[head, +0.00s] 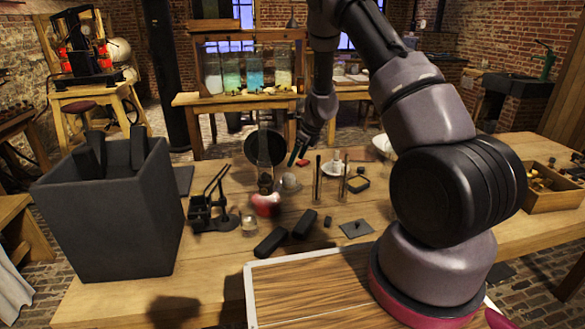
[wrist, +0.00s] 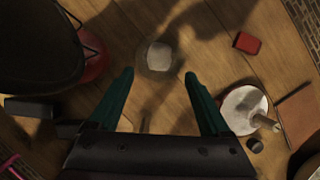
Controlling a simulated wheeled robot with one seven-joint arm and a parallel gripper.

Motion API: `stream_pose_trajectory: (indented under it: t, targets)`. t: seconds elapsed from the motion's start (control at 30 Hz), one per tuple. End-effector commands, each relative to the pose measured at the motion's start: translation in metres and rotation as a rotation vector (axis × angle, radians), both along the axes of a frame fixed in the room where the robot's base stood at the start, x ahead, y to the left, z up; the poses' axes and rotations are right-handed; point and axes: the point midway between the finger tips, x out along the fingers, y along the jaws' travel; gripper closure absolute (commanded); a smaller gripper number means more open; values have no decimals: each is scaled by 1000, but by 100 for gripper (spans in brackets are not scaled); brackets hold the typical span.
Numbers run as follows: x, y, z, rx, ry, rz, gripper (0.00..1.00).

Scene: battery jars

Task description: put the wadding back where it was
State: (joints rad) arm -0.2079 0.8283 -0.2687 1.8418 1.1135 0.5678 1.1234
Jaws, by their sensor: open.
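A pale, whitish lump, which looks like the wadding, shows in the wrist view (wrist: 160,56). It seems to sit in or under a small clear round vessel, but I cannot tell which. A greyish round thing in the head view (head: 289,183), right of the black disc, may be the same thing. My gripper (wrist: 159,74) is open, with its two teal fingers apart and nothing held between them. The pale lump appears between and just beyond the fingertips. In the head view my gripper (head: 293,157) is small and partly hidden, above the middle of the table.
A black disc (head: 265,147) stands close by, with a red thing (head: 265,203) below it. A red block (wrist: 247,42) and a white dish with a pestle-like piece (wrist: 245,105) lie to the right. Glass tubes (head: 317,180) stand upright nearby. A dark bin (head: 125,225) stands at left.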

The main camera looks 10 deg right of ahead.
Motion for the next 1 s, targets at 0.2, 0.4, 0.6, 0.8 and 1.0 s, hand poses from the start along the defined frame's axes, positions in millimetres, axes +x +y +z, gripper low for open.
stream_pose_trajectory:
  t: [0.2,0.4,0.6,0.8,1.0]
  targets:
    - [-5,-5,17,0,0,-1,19]
    - [-8,-3,40,0,-27,45,19]
    - [-33,5,141,-25,-162,296,19]
    - [-91,9,246,-115,-333,627,19]
    - [-166,6,324,-268,-494,950,19]
